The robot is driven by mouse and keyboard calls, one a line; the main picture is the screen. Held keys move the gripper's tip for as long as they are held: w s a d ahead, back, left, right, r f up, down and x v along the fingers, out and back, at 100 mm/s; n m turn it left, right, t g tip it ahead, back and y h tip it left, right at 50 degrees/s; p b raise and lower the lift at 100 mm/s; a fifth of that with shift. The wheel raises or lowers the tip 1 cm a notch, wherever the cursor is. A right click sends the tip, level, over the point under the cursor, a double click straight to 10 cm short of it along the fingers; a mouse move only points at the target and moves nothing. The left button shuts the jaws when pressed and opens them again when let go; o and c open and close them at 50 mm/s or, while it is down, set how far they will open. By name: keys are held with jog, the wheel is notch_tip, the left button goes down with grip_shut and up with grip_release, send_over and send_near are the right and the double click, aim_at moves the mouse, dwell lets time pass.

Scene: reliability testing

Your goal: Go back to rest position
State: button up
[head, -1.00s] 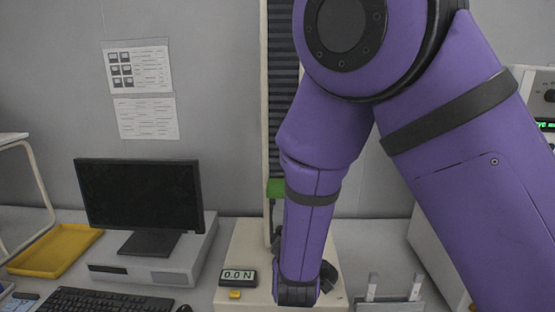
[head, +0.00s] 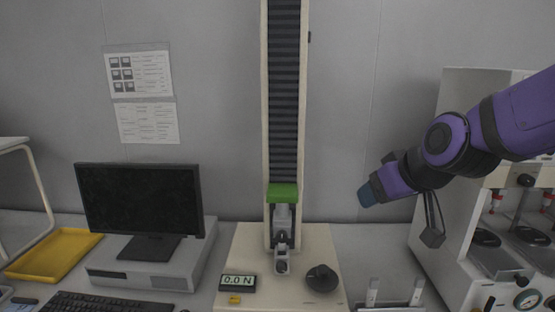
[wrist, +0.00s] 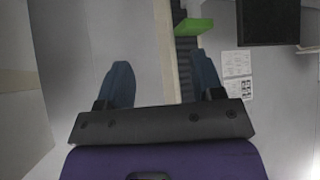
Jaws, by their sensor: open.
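My gripper (head: 370,194) is at the right of the head view, at the end of my purple arm. It points left and hangs in the air, away from the test stand. In the wrist view my gripper (wrist: 163,80) shows two blue fingers spread wide apart with nothing between them. The view between and beyond the fingers is the grey wall and the stand's column.
The test stand (head: 250,262) with its green crosshead (head: 283,192) is left of my gripper. A cream machine (head: 450,110) stands behind and right of my arm. A monitor (head: 138,210) and yellow tray (head: 55,252) are at left. A small rack (head: 390,306) is at the front.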

jog(key=s+d+r+m+g+h, duration=0.1)
jog(key=s+d+r+m, duration=0.1)
jog(key=s+d, duration=0.3)
jog(key=s+d+r+m+g+h, duration=0.2)
jog(key=s+d, duration=0.4)
jog(key=s, duration=0.6)
jog(key=shift+s+r, duration=0.3)
jog(key=shift+o, duration=0.4)
